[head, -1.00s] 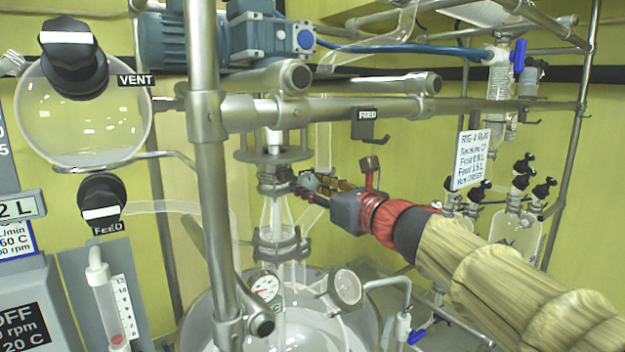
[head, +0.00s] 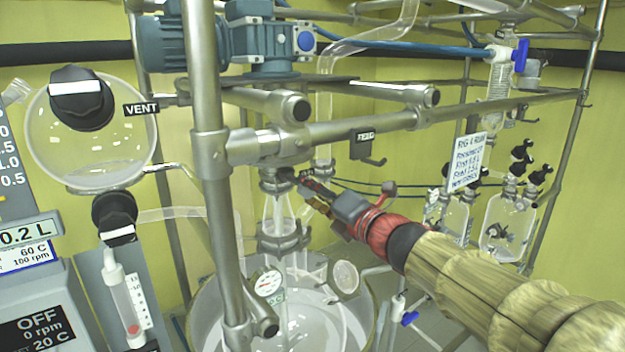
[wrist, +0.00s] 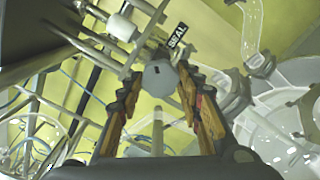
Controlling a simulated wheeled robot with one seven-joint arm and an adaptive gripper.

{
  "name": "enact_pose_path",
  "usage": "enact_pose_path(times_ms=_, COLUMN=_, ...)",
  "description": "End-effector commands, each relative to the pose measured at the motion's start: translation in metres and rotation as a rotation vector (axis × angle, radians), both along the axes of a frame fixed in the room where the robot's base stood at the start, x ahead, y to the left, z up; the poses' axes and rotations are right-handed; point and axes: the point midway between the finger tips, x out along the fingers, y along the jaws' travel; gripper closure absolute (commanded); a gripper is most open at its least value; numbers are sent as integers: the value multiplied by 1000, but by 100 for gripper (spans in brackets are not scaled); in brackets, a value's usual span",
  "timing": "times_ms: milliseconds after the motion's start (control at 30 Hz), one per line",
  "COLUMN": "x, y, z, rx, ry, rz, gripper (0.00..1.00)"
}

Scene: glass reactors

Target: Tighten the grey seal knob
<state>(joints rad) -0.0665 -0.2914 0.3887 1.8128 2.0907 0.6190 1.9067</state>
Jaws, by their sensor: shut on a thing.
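The grey seal knob (wrist: 160,77) is a round grey disc with a small dark slot, in the upper middle of the wrist view. A black SEAL label (wrist: 178,36) stands just beyond it. My gripper (wrist: 160,84) has its two wood-coloured, dark-tipped fingers on either side of the knob and is shut on it. In the head view my gripper (head: 298,180) reaches in from the right to the collar (head: 272,182) above the glass neck, under the metal rail. The knob itself is hidden there by the fingers.
A steel upright (head: 208,150) and a horizontal rail (head: 400,113) stand close around the arm. The glass vessel (head: 350,300) with a dial gauge (head: 268,284) is below. Glass bottles (head: 505,222) hang at right. VENT and FEED knobs (head: 114,212) are at left.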

Motion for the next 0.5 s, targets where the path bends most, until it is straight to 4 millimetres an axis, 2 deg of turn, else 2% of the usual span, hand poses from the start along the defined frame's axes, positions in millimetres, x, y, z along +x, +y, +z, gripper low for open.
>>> enact_pose_path(times_ms=500, x=0, y=0, z=1, rx=383, ry=266, rz=-2, gripper=90)
